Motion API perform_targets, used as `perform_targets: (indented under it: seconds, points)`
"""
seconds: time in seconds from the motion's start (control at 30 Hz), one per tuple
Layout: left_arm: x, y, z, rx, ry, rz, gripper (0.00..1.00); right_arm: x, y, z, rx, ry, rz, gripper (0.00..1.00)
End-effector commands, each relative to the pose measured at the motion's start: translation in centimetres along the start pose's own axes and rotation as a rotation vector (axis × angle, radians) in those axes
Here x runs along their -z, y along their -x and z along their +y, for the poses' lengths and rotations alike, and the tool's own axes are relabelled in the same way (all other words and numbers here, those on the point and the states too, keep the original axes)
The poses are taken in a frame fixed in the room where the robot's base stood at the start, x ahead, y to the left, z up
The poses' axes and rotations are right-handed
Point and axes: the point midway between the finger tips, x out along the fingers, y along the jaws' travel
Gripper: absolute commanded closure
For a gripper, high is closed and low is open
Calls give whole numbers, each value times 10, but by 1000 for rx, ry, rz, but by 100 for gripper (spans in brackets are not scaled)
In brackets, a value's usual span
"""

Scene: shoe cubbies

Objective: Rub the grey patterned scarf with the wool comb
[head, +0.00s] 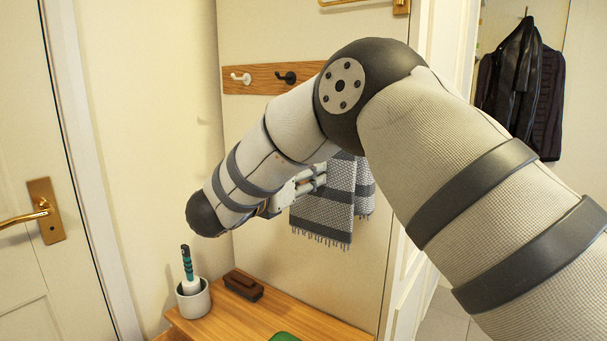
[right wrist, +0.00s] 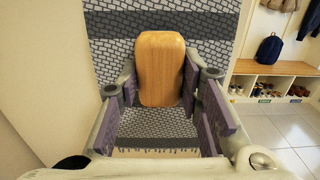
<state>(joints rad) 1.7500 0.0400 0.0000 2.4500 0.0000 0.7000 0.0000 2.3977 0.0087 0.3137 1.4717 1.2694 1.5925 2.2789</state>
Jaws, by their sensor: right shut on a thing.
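The grey patterned scarf (head: 325,212) hangs against the panel in the head view, its fringe at the bottom and its upper part hidden by my right arm. It also fills the background of the right wrist view (right wrist: 155,128). My right gripper (right wrist: 168,85) is shut on the wool comb (right wrist: 160,65), whose rounded wooden back shows between the fingers. The comb is in front of the scarf; whether it touches the cloth I cannot tell. In the head view the right gripper (head: 318,178) is partly visible beside the scarf, and the comb is hidden. My left gripper is not in view.
A wooden bench (head: 225,318) below holds a dark brown brush (head: 243,285), a grey cup (head: 193,300) with a teal-handled brush, and a green item (head: 284,337). A hook rail (head: 262,79) is above. A shoe cubby (right wrist: 275,80) stands at right in the wrist view.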

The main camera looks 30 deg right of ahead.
Motion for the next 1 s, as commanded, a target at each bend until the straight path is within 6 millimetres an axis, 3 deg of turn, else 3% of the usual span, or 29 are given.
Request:
perform_targets:
  seconds: [0.37, 0.73, 1.0]
  points:
    - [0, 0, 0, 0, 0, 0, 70, -4, -4, 0, 0, -2, -1, 90]
    - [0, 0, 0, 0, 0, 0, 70, -40, -3, 0, 0, -2, 0, 90]
    - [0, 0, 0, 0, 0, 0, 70, -30, -4, 0, 1, 3, 0, 90]
